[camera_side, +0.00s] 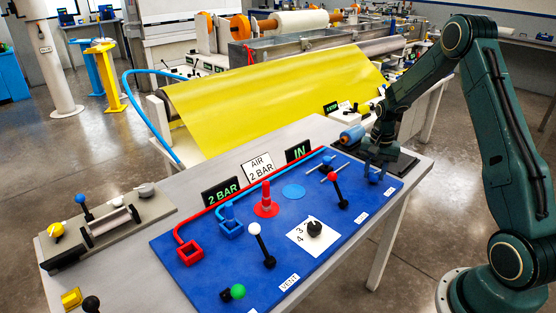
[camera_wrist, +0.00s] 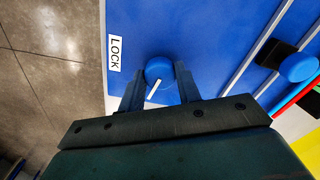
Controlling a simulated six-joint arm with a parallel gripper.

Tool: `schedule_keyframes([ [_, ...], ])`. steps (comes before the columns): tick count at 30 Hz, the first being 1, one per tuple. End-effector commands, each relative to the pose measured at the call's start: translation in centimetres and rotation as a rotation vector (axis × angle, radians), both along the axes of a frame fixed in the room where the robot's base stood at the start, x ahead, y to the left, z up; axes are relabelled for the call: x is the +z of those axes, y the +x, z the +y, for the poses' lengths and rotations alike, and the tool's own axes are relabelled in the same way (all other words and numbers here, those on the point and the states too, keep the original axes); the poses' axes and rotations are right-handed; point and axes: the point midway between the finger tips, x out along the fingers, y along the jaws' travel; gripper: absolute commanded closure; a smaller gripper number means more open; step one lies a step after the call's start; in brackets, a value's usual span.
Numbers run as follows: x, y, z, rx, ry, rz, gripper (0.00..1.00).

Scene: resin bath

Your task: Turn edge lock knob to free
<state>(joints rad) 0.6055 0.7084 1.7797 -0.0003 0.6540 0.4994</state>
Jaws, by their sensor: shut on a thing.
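The edge lock knob (camera_wrist: 158,68) is round and blue with a white pointer line, set on the blue panel (camera_wrist: 215,30) beside a white LOCK label (camera_wrist: 115,54). In the wrist view its line slants towards the lower left. My gripper (camera_wrist: 161,78) has one finger on each side of the knob and is shut on it. In the side view my gripper (camera_side: 374,166) reaches down at the panel's right end. There the knob is small and mostly hidden by the fingers.
The panel also carries a red-topped lever (camera_side: 338,190), a black dial (camera_side: 315,228), a white-topped lever (camera_side: 262,245) and a red cone (camera_side: 266,200). A blue roller knob (camera_side: 352,134) stands behind my gripper. Yellow sheet (camera_side: 270,95) stretches behind the table.

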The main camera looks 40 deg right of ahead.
Motion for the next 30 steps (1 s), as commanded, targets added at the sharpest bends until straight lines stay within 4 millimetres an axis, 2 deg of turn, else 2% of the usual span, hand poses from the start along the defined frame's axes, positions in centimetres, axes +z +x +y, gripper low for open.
schedule_keyframes([
  [9, 0.09, 0.06, -0.06, -0.178, -0.002, -0.002, 0.89],
  [26, 0.1, 0.07, -0.08, -0.222, -0.002, -0.003, 0.89],
  [27, 0.1, 0.07, -0.08, -0.222, -0.002, -0.003, 0.63],
  [30, 0.09, 0.05, -0.06, -0.221, -0.002, -0.002, 0.45],
])
